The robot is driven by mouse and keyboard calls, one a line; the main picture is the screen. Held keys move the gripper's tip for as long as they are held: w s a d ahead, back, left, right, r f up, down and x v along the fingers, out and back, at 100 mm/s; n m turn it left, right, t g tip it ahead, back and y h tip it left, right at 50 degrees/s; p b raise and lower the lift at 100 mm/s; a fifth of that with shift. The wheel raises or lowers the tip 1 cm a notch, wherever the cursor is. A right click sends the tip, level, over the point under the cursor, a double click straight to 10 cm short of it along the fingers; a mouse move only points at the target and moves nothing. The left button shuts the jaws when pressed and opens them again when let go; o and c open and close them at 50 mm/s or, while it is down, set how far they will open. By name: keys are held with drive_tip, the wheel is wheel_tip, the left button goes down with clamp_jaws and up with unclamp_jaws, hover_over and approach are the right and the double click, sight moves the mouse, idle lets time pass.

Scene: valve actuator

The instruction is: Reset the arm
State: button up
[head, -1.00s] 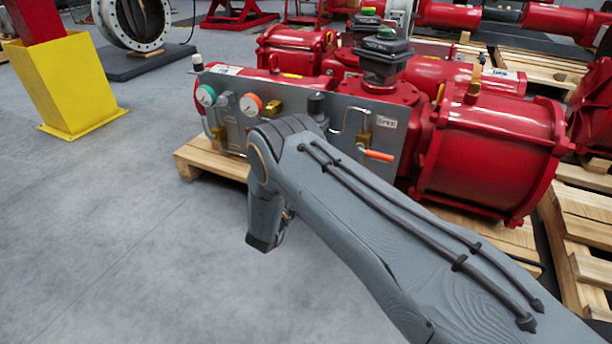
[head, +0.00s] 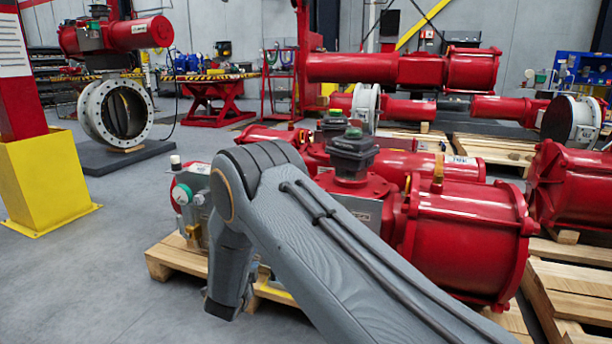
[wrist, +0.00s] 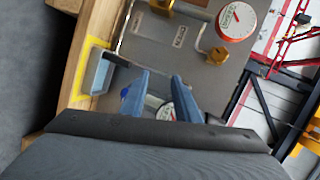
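My grey arm reaches from the lower right of the head view to a raised elbow, in front of the red valve actuator (head: 465,235). My gripper (wrist: 160,76) shows in the wrist view as two blue fingers, apart, with nothing held between them. A round gauge-like thing (wrist: 166,112) shows partly behind them. The grey control panel (wrist: 185,75) fills the background, with an orange-rimmed gauge (wrist: 236,20) and a brass fitting (wrist: 217,55). In the head view my arm hides most of the panel; a green-rimmed gauge (head: 182,194) shows at its left end. The gripper is hidden there.
The actuator rests on a wooden pallet (head: 178,256). A yellow post base (head: 48,183) stands at left, and a large flanged valve (head: 115,112) behind it. More red actuators (head: 405,70) and pallets crowd the back and right. The floor at front left is clear.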

drive_tip(key=s+a+r+n+g+y, duration=0.2)
drive_tip(key=s+a+r+n, duration=0.15)
drive_tip(key=r, duration=0.25)
drive_tip(key=s+a+r+n+g+y, duration=0.2)
drive_tip(key=s+r+n+y, duration=0.15)
drive_tip(key=r, duration=0.25)
drive_tip(key=s+d+r+n+g, duration=0.2)
drive_tip(key=s+r+n+g, duration=0.35)
drive_tip(key=s, duration=0.85)
drive_tip(key=s+d+r+n+g+h, duration=0.15)
drive_tip(key=s+d+n, duration=0.25)
drive_tip(key=s+d, duration=0.45)
drive_tip(key=s+d+r+n+g, duration=0.25)
drive_tip(key=s+d, duration=0.25)
drive_tip(key=s, duration=0.6)
drive_tip(key=s+d+r+n+g+h, duration=0.1)
drive_tip(key=s+d+r+n, duration=0.25)
drive_tip(key=s+d, duration=0.45)
drive_tip(key=d+r+m+p, duration=0.1)
drive_tip(key=d+r+p, duration=0.5)
drive_tip(key=r+p, duration=0.3)
drive_tip(key=s+d+r+m+h+p, duration=0.1)
drive_tip(key=d+r+p, duration=0.5)
drive_tip(key=p, duration=0.9)
drive_tip(key=s+d+r+m+h+p, duration=0.1)
drive_tip(key=d+r+m+p, duration=0.2)
drive_tip(key=d+r+p, duration=0.4)
wheel_tip(320, 180, up, 5)
drive_tip(key=p, duration=0.6)
